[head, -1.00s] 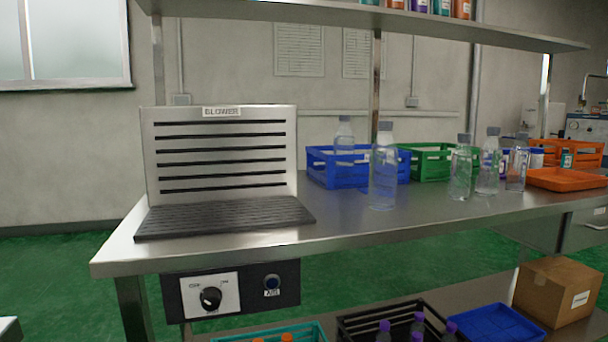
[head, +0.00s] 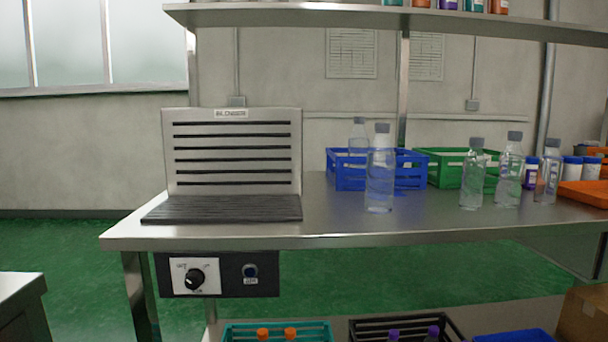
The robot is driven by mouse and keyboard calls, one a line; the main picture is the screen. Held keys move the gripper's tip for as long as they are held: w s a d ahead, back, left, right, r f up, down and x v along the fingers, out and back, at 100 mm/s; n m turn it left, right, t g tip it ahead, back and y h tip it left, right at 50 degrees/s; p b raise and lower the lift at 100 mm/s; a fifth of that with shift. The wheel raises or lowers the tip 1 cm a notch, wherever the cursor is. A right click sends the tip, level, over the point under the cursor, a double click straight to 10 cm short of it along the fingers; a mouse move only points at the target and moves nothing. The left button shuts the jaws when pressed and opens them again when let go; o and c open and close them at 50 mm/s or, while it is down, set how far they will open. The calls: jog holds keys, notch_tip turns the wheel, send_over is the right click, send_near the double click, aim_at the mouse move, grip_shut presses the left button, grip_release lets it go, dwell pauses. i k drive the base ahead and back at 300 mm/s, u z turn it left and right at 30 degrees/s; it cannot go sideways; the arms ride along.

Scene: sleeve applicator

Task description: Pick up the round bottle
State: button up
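A clear bottle with a grey cap (head: 380,168) stands upright on the steel bench, in front of the blue crate. A second clear bottle (head: 358,134) stands in or behind the blue crate, its lower part hidden. Three more clear grey-capped bottles stand to the right: one (head: 472,175) in front of the green crate, one (head: 509,172) beside it and a shorter-looking one (head: 547,178) at the far right. I cannot tell from their shapes which is the round bottle. My gripper is not in view.
The steel bench (head: 330,222) carries a blower with a slotted back (head: 232,152) at left, a blue crate (head: 345,177), a green crate (head: 436,172) and an orange tray (head: 590,192) at right. A shelf (head: 300,22) hangs above.

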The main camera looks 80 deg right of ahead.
aim_at(381, 158)
jog(key=u, duration=0.3)
jog(key=k, duration=1.45)
jog(key=z, duration=0.5)
